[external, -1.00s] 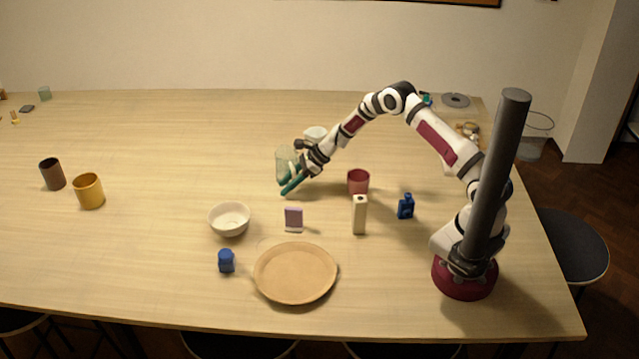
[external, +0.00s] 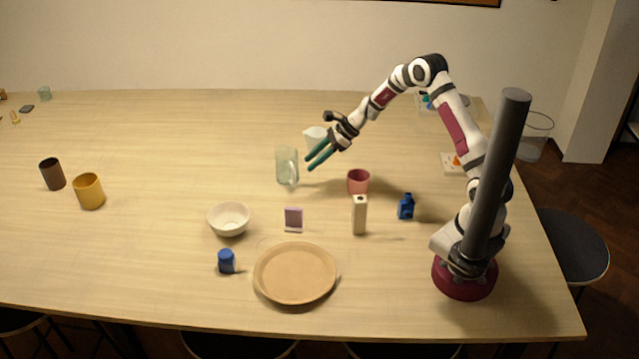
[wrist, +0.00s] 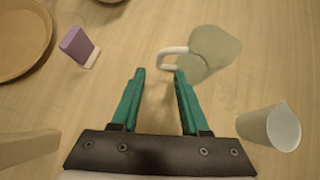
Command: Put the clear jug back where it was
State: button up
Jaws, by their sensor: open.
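The clear jug (external: 286,166) stands upright on the table, left of my gripper in the external view. In the wrist view the jug (wrist: 213,52) shows ahead and to the right, its pale handle (wrist: 172,57) pointing left. My gripper (external: 313,163) is open and empty, with teal fingers, and is raised above the table to the right of the jug. In the wrist view the fingertips (wrist: 159,73) are apart with bare table between them. The fingers are clear of the jug's handle as far as I can tell.
A white cup or jug (external: 313,138) stands behind my gripper; it also shows in the wrist view (wrist: 283,127). A pink cup (external: 358,181), cream bottle (external: 359,214), purple block (external: 293,219), white bowl (external: 229,218) and tan dish (external: 295,273) stand nearer.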

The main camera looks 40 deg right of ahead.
jog(key=s+a+r+n+g, duration=0.3)
jog(key=s+r+n, duration=0.75)
jog(key=s, duration=0.55)
jog(key=s+d+r+n+g+h, duration=0.1)
jog(key=s+n, duration=0.3)
jog(key=s, duration=0.7)
jog(key=s+d+n+g+h, duration=0.1)
jog(key=s+d+n+h, duration=0.3)
jog(key=s, duration=0.8)
jog(key=shift+d+r+h, duration=0.3)
jog(key=shift+r, duration=0.05)
